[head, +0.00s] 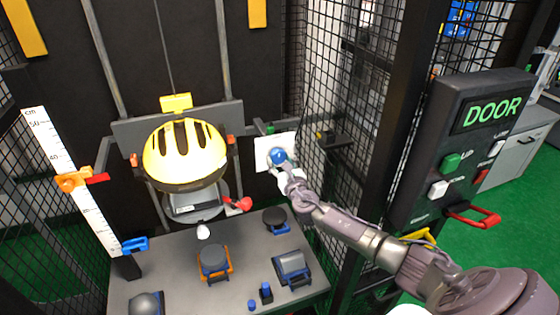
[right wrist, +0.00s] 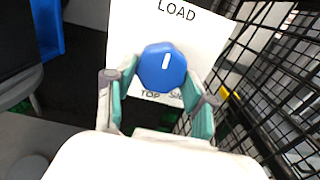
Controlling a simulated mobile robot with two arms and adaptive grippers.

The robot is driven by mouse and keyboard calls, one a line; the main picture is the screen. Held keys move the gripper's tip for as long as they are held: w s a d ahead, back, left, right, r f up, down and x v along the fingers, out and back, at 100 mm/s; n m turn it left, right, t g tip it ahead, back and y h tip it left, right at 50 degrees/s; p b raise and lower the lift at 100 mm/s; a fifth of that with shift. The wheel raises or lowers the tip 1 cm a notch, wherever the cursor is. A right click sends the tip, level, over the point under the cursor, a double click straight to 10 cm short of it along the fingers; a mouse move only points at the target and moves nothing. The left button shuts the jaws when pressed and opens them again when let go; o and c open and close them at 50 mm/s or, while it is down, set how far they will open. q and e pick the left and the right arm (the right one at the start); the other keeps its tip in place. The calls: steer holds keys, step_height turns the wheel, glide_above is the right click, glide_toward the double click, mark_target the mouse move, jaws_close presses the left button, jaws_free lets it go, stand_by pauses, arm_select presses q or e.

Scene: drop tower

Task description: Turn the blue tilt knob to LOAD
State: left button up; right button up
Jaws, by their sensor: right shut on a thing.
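The blue tilt knob (head: 278,156) sits on a white plate (head: 262,147) at the right of the drop tower. In the right wrist view the knob (right wrist: 162,67) is a blue disc with a short white mark, which points up, roughly toward the LOAD label at the plate's top (right wrist: 185,30). TOP and a partly hidden label that seems to read Side are below the knob. My right gripper (head: 283,167) reaches the knob from the front; its teal fingers (right wrist: 159,72) are shut on the knob from both sides. My left gripper is not in view.
A yellow helmet (head: 186,152) hangs on the tower's carriage, left of the knob. Black mesh (head: 340,70) stands close on the right. A grey table (head: 180,285) with several tools lies below. A DOOR panel (head: 490,112) with a red handle (head: 474,216) is farther right.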

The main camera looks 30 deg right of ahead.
steer(key=shift+f, duration=0.1)
stand_by(0.3)
steer(key=o, duration=1.2)
steer(key=shift+c, duration=0.2)
steer(key=v, duration=1.2)
steer(key=shift+d, duration=0.1)
